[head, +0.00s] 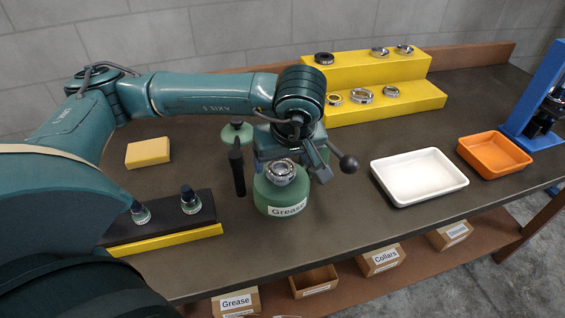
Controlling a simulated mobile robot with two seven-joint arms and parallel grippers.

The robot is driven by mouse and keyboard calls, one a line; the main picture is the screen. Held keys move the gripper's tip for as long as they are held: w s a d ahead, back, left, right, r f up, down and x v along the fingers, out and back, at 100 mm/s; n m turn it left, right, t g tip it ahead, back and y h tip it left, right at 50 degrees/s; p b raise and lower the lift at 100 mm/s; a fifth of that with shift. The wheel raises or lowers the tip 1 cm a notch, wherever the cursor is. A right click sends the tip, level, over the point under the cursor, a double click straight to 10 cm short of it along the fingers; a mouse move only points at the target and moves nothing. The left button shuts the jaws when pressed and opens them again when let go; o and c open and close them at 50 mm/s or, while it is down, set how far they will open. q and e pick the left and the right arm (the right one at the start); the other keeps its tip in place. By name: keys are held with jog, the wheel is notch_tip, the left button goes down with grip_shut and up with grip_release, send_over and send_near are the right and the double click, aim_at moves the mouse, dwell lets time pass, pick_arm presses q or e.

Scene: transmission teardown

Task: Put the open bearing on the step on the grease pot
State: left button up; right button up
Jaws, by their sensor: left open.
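The green grease pot (285,207), labelled "Grease", stands in the middle of the bench. A silver bearing (281,173) with balls showing in its ring lies on top of the pot. My left gripper (292,163) is right above the pot, pointing down, with its fingers apart around the bearing's place; I cannot tell whether they touch it. The yellow step (420,95) at the back holds several rings and bearings: on its lower tier a ring (335,99), a thicker ring (362,96) and another (391,92). My right gripper is not in view.
A dark ring (324,58) and two silver ones sit on the upper tier. A white tray (418,178) and an orange tray (494,156) stand to the right. A dark upright handle (237,168), a green lid (237,134) and a yellow block (148,152) are left of the pot.

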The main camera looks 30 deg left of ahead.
pick_arm(q)
jog(key=v, duration=0.9)
jog(key=shift+r, duration=0.25)
jog(key=shift+s+d, duration=0.1)
jog(key=shift+s, duration=0.05)
jog(key=shift+s, duration=0.1)
